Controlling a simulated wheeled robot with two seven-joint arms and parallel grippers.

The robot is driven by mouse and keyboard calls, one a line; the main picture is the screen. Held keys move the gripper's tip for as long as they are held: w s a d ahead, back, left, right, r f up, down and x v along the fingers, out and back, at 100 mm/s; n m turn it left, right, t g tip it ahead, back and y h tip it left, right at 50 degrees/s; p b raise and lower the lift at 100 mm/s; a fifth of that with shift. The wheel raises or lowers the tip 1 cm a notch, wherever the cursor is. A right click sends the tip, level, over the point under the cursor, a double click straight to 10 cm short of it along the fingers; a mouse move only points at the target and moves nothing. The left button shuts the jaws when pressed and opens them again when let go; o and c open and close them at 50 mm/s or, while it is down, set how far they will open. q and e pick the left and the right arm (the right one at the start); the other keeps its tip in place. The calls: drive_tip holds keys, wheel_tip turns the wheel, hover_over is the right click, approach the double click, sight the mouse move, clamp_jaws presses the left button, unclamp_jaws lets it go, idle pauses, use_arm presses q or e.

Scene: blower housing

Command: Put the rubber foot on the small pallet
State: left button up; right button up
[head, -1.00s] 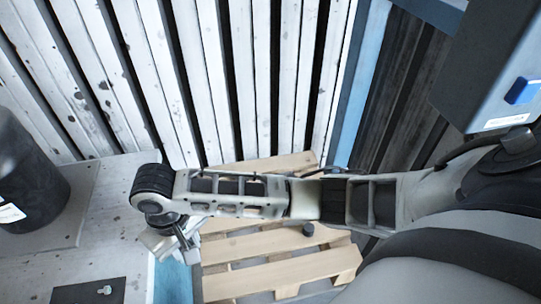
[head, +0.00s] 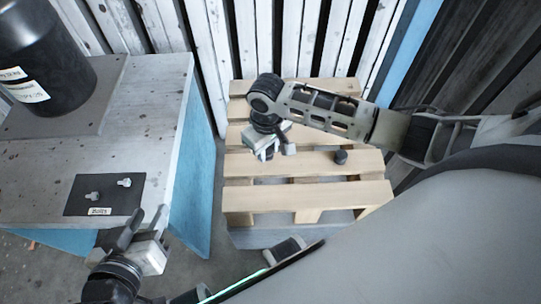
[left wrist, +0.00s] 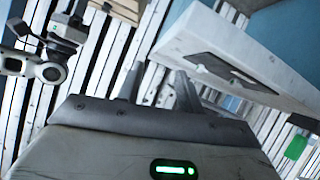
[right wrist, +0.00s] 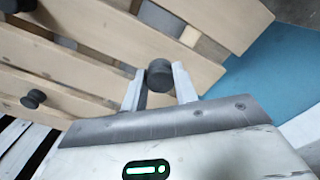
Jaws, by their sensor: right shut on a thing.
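The small pallet (head: 250,198) of light wood slats lies low, right of the table. One black rubber foot (head: 340,157) stands on its right part; it also shows in the right wrist view (right wrist: 33,98). My right gripper (head: 265,152) is over the pallet's left part. In the right wrist view it is shut on another black round rubber foot (right wrist: 159,75), held between the fingertips with slats behind it. That held foot is hard to make out in the head view. My left gripper (head: 146,228) is open and empty at the table's front edge.
A grey-topped table (head: 150,110) with blue sides stands at left. It carries a large black cylinder (head: 45,55) on a grey plate, and a dark mat (head: 105,195) with two bolts. White slatted walls stand behind the pallet. The pallet's front slats are clear.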

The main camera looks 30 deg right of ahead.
sight(270, 156)
drive_tip(key=f+b, duration=0.1)
drive_tip(key=f, duration=0.1)
drive_tip(key=d+f, duration=0.1)
drive_tip(key=shift+w+f+b, duration=0.15)
drive_tip(key=shift+f+b, duration=0.25)
drive_tip(key=shift+f, duration=0.25)
drive_tip(key=shift+r, duration=0.1)
drive_tip(key=o, duration=0.9)
use_arm(q)
drive_tip(key=shift+d+r+t+h, duration=0.3)
drive_tip(key=shift+r+t, duration=0.2)
drive_tip(key=shift+r, duration=0.2)
use_arm(e)
drive_tip(key=shift+o, duration=0.2)
